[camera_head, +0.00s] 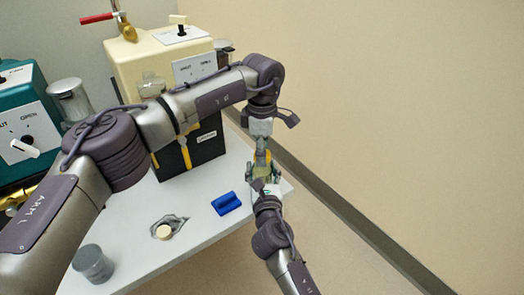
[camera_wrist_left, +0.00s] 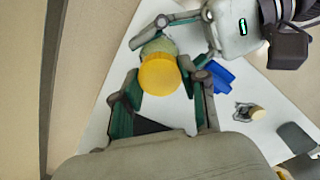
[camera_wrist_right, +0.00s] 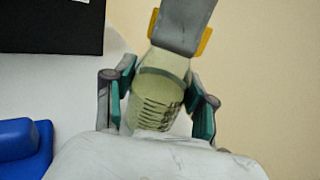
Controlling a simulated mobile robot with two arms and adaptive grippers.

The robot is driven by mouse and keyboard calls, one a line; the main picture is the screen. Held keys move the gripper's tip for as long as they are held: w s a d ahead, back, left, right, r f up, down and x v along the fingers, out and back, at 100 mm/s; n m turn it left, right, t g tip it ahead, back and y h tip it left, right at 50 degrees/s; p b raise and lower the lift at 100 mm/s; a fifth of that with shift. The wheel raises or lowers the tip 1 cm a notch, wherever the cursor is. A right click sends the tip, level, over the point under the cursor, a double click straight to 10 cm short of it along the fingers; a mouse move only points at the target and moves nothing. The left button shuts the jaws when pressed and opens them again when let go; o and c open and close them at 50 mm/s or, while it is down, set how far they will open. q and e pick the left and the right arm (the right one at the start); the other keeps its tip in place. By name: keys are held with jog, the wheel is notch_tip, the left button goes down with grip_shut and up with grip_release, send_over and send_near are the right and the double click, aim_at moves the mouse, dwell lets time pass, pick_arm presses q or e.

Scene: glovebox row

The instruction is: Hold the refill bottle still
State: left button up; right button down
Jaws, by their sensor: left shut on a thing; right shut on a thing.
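The refill bottle (camera_wrist_right: 155,100) is pale green and clear, with a ribbed lower body. It also shows in the head view (camera_head: 261,171), over the table's right end. Its wide yellow cap (camera_wrist_left: 159,76) faces the left wrist camera. My left gripper (camera_wrist_left: 164,88) is shut on the cap, one finger on each side. My right gripper (camera_wrist_right: 161,85) is shut around the bottle's body, facing the left one. In the right wrist view a grey part of my left gripper hides most of the cap. I cannot tell whether the bottle touches the table.
A blue block (camera_head: 226,203) lies left of the grippers. A cream round piece (camera_head: 164,232) sits on something grey and crumpled. A grey cup (camera_head: 92,263) stands near the front edge. A cream machine with a black base (camera_head: 205,143) stands behind. Floor and wall are clear at right.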

pick_arm(q)
jog(key=n, duration=1.5)
jog(key=shift+n, duration=0.3)
jog(key=n, duration=0.7)
jog(key=shift+r, duration=0.1)
jog(key=n, duration=0.6)
jog(key=shift+r, duration=0.2)
jog(key=shift+r, duration=0.9)
jog(key=shift+r, duration=0.15)
